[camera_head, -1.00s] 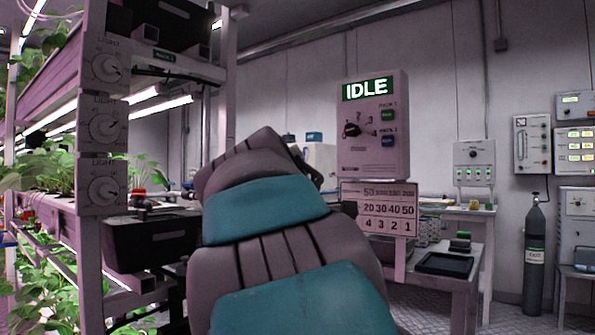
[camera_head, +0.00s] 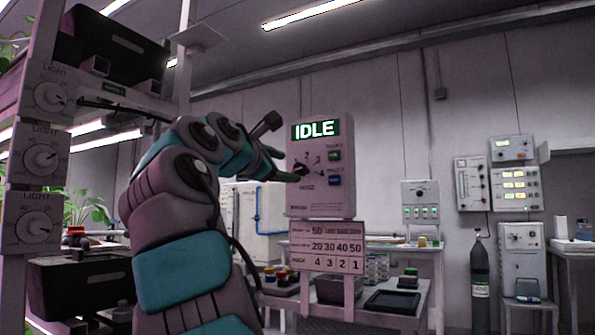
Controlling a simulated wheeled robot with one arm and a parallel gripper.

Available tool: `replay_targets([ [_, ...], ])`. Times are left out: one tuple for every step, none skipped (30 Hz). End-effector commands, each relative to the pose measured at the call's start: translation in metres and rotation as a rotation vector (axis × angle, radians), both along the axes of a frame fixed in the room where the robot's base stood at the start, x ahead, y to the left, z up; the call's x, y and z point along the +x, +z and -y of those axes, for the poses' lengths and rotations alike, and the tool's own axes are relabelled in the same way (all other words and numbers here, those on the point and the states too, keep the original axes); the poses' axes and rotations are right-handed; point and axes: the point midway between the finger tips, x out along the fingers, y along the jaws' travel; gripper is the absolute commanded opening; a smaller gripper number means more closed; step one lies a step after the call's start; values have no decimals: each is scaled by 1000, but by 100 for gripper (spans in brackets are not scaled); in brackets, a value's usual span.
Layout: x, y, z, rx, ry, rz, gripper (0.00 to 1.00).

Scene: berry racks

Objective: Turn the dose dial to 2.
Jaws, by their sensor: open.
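The dose dial (camera_head: 301,169) is a small dark knob on the front of a pale control box (camera_head: 342,195). The box's green display (camera_head: 315,129) reads IDLE. My gripper (camera_head: 286,166) is open, its fingertips at the left of the dial and partly overlapping it in the picture. I cannot tell whether the fingers touch the knob. The dial's pointer and number marks are too small and covered to read. A chart (camera_head: 327,246) below the box has a row 20 30 40 50 above a row 4 3 2 1.
Below stands a bench with a dark tray (camera_head: 393,302). Racks with light dials (camera_head: 40,158) stand at the left. A gas cylinder (camera_head: 480,281) stands at the right.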

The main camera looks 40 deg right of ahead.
Motion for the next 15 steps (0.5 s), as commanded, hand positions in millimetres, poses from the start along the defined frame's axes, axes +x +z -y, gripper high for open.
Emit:
replay_targets([
  [2,0,6,1,0,2,68],
  [4,0,10,2,-1,2,68],
  [6,0,14,2,-1,2,68],
  [8,0,17,2,0,0,68],
  [10,-1,20,2,1,-1,68],
  [11,0,24,1,2,0,68],
  [12,0,27,1,2,3,68],
  [13,0,30,1,2,3,68],
  [14,0,33,1,2,2,68],
  [16,0,36,2,2,1,68],
  [17,0,39,1,2,0,68],
  [19,0,43,3,2,1,68],
  [20,0,45,3,1,1,68],
  [21,0,47,3,1,1,68],
  [21,0,50,2,2,1,68],
])
